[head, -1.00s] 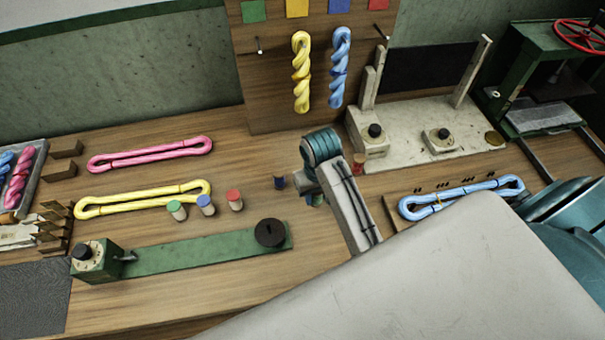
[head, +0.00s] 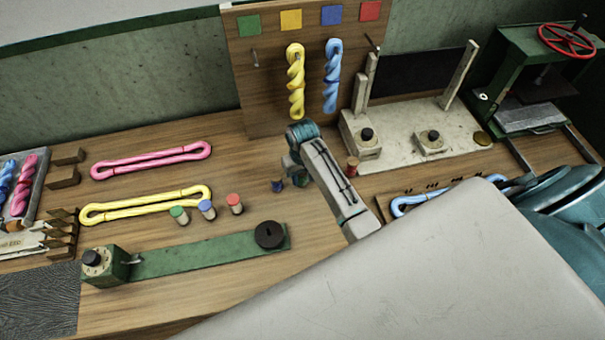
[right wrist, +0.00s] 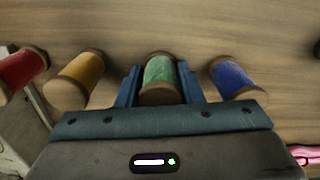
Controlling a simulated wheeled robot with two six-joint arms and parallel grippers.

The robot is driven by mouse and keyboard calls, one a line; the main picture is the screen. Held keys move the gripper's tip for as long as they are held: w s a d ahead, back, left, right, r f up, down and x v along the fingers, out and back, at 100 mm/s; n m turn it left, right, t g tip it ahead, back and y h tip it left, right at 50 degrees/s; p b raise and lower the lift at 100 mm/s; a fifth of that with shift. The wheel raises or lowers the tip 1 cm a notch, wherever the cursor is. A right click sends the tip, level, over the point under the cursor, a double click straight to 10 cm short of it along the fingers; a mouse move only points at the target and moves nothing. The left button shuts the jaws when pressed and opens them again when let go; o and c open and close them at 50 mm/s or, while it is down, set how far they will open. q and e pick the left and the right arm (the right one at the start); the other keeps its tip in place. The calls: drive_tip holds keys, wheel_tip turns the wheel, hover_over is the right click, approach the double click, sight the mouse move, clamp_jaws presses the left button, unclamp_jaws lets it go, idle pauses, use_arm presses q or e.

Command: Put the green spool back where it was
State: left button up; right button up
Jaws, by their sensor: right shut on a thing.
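The green spool (right wrist: 159,75) stands between the two fingers of my right gripper (right wrist: 159,86) in the right wrist view, and the gripper is shut on it. It is in a row with a blue spool (right wrist: 235,78) on one side and a yellow spool (right wrist: 78,80) and a red spool (right wrist: 22,72) on the other. In the head view my right gripper (head: 300,178) is low over the bench, between the blue spool (head: 277,186) and the red spool (head: 352,168). My arm hides the green and yellow spools there. Whether the green spool touches the bench is unclear. My left gripper is out of view.
Several capped cylinders (head: 207,210) stand left of the gripper, near a yellow skein (head: 146,203). A green winder (head: 190,256) lies in front. A pale two-post stand (head: 455,130) is at right. A peg board (head: 260,90) with hanging skeins stands behind.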

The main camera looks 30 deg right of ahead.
drive_tip(key=shift+f, duration=0.1)
drive_tip(key=o, duration=1)
drive_tip(key=shift+c, duration=0.2)
wheel_tip(320, 180, up, 8)
drive_tip(key=b, duration=0.2)
drive_tip(key=shift+b, duration=0.4)
wheel_tip(320, 180, up, 3)
drive_tip(key=shift+r+p, duration=0.15)
drive_tip(key=shift+p, duration=0.85)
drive_tip(key=shift+r+p, duration=0.45)
drive_tip(key=shift+f, duration=0.1)
